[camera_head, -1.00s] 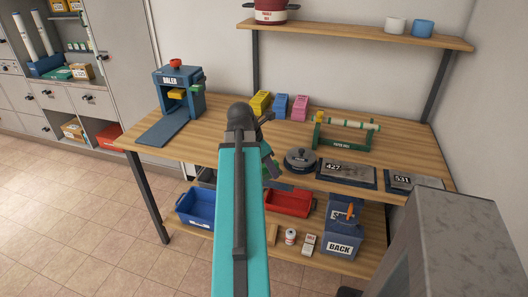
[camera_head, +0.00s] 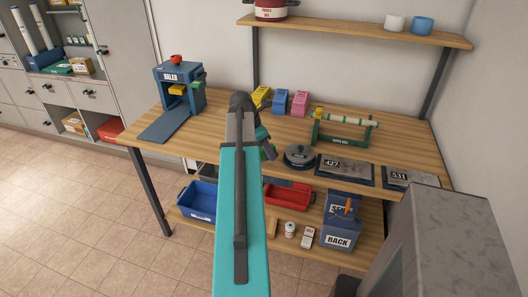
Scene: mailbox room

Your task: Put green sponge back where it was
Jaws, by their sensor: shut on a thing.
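My turquoise arm reaches away from me over the wooden workbench (camera_head: 222,124). My gripper (camera_head: 268,150) is at its far end, mostly hidden behind the dark wrist, above the front part of the bench. It is shut on a green thing, which I take for the green sponge (camera_head: 269,151). Only a small green patch of it shows, left of the round dark-grey pot-like thing (camera_head: 300,156). The fingertips and most of the sponge are hidden.
A blue baler (camera_head: 180,88) stands at the bench's left. Yellow, blue (camera_head: 280,102) and pink (camera_head: 299,103) blocks stand at the back. A green roll stand (camera_head: 342,128) and two grey plates are right. Bins and a box (camera_head: 340,222) sit below.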

